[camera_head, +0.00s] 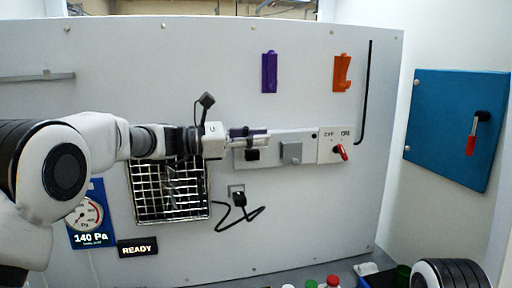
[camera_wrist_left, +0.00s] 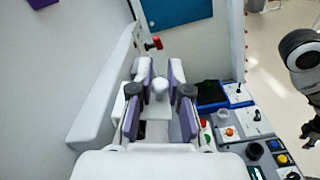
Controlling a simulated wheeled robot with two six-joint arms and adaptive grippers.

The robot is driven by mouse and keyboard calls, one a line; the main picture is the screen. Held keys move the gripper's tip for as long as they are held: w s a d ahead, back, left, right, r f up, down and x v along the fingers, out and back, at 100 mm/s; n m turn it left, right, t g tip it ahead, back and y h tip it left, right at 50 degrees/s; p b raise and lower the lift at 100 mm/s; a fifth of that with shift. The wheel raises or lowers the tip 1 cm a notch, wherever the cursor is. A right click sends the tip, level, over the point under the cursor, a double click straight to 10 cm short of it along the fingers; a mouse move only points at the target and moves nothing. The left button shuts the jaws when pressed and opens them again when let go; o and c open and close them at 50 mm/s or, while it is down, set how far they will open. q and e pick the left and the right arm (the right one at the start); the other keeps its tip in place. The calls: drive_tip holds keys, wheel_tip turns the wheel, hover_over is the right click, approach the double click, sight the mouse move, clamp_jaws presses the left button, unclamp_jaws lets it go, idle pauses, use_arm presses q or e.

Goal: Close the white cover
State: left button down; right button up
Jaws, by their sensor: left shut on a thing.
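My left gripper (camera_head: 262,140) reaches in from the left in front of the wall panel. In the left wrist view my left gripper (camera_wrist_left: 160,92) has its purple-padded fingers around a white rounded knob (camera_wrist_left: 160,84), shut on it. The knob seems to belong to the white cover; the cover's own plate is mostly hidden behind the fingers, so I cannot tell its exact angle. Behind the gripper a white strip (camera_head: 272,163) on the wall carries a black part (camera_head: 252,155) and a grey square (camera_head: 291,152).
Right of the strip is a switch plate with a red-handled knob (camera_head: 342,152). A metal grille (camera_head: 172,208) and a plug with black cord (camera_head: 239,200) are below. Purple (camera_head: 269,73) and orange (camera_head: 342,73) hooks hang above. A blue door (camera_head: 455,125) is at right.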

use_arm(q)
drive_tip(key=shift+f+m, duration=0.1)
drive_tip(key=shift+m, duration=0.2)
drive_tip(key=c, duration=1.2)
unclamp_jaws()
drive_tip(key=shift+d, duration=0.1)
drive_tip(key=shift+o, duration=0.2)
drive_tip(key=v, duration=1.2)
drive_tip(key=shift+o, duration=0.3)
